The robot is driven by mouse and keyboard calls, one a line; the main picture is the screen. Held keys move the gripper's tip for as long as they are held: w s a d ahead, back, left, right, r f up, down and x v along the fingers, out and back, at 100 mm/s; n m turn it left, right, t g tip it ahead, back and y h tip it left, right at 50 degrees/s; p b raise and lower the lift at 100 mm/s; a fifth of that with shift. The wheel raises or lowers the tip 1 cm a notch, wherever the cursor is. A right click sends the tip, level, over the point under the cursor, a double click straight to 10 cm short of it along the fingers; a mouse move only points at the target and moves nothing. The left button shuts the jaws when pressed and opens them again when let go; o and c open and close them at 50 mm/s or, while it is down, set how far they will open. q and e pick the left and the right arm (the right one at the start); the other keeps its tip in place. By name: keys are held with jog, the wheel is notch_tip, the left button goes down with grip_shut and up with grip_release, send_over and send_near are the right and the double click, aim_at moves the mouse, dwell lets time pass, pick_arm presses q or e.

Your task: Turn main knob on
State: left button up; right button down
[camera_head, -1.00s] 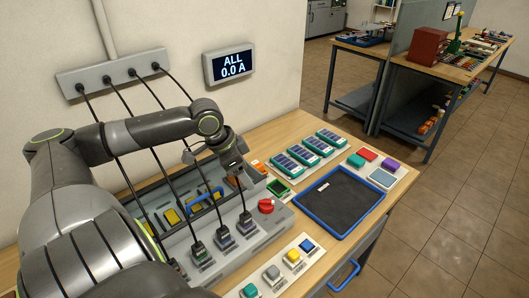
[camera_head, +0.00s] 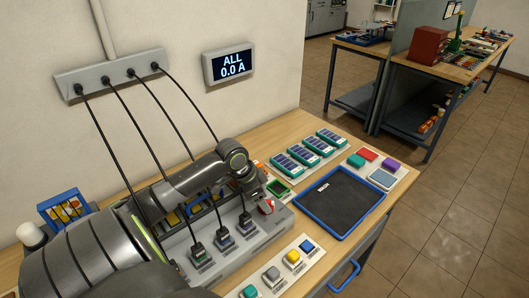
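The red main knob (camera_head: 268,208) sits at the right end of the grey panel (camera_head: 262,234). It is partly covered by my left gripper (camera_head: 262,200), which has come down over it. The fingers are small and dark here, so I cannot tell whether they touch the knob or how wide they are. The knob's angle is also unclear. The wall display (camera_head: 229,63) reads "ALL 0.0 A". My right gripper is not in view.
Black cables run from the wall strip (camera_head: 110,73) to plugs on the panel, close beside my arm. A button strip (camera_head: 275,283) lies in front. To the right are a blue-rimmed dark tray (camera_head: 381,185) and several green-edged battery packs (camera_head: 301,155).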

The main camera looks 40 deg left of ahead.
pick_arm(q)
jog(key=shift+x, duration=1.5)
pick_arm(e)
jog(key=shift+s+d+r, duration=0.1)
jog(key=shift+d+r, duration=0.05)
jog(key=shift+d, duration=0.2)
pick_arm(q)
jog(key=c, duration=1)
jog(key=shift+o, duration=0.2)
jog(key=shift+a, duration=0.1)
